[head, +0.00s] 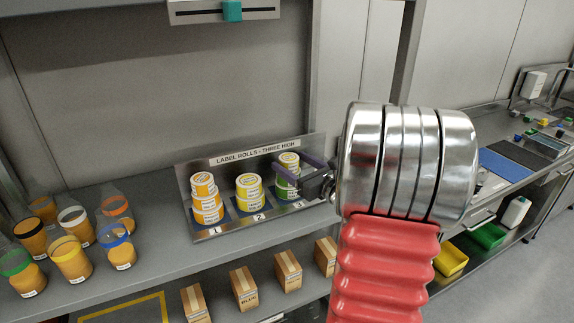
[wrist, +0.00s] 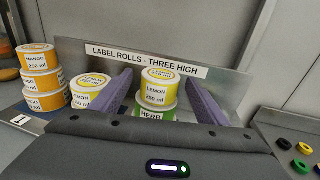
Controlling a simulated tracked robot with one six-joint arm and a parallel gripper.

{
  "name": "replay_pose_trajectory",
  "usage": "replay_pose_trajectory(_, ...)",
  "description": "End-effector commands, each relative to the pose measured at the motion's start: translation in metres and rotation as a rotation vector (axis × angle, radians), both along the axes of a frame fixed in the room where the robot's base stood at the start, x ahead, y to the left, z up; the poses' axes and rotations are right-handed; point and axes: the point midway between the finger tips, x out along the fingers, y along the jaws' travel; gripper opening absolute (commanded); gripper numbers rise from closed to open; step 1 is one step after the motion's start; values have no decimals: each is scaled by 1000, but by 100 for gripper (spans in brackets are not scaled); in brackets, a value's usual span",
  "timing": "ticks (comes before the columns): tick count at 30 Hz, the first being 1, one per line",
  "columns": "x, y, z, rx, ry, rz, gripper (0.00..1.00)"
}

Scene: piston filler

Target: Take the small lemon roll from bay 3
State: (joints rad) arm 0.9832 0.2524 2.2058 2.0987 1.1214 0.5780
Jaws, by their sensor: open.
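The small lemon roll (wrist: 159,88), yellow with a white label, sits on top of the bay 3 stack. A green herb roll (wrist: 154,114) is under it; the stack's lower part is hidden by my gripper's body. In the head view the lemon roll (head: 289,159) shows at the right of the label rack (head: 240,158). My gripper (wrist: 158,80) is open, with one purple finger on each side of the lemon roll. Gaps seem to show between the fingers and the roll; I cannot tell whether either touches. In the head view my gripper (head: 289,164) partly covers the stack.
Bay 2 holds a yellow lemon stack (head: 249,191), close to my left finger. Bay 1 holds an orange mango stack (head: 206,196). The rack's upright back plate (wrist: 220,82) stands behind the rolls. Several cups with coloured rims (head: 70,258) stand at left.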

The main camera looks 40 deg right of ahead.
Motion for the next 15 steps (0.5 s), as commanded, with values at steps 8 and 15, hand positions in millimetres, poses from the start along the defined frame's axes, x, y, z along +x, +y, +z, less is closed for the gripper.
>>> replay_pose_trajectory(8,25,-3,-1,0,0,0,68)
replay_pose_trajectory(15,25,-3,-1,0,0,0,68)
